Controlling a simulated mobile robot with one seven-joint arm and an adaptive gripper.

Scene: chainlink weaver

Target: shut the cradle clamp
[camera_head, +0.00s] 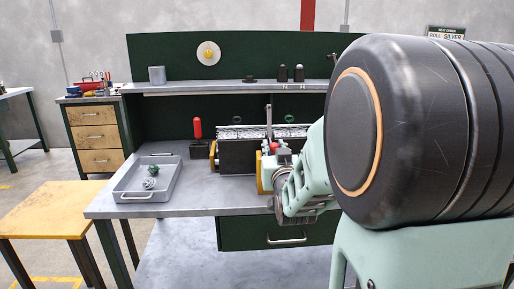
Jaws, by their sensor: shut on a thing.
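The cradle (237,157) is a long dark body on the bench with a yellow end plate on each side. Pale metal links lie along its top. A grey upright bar (268,122) rises near its right end. A small red handle (273,147) shows at that right end, apparently part of the clamp. My gripper (281,155) is small and partly hidden by my arm at this same spot. It appears shut on the red handle. How far the clamp is closed cannot be told.
A grey tray (122,187) with a green piece and a metal coil lies to the left. A red-handled lever (197,130) stands on a black block beside the cradle. My arm hides the bench's right side. A shelf (215,87) runs behind.

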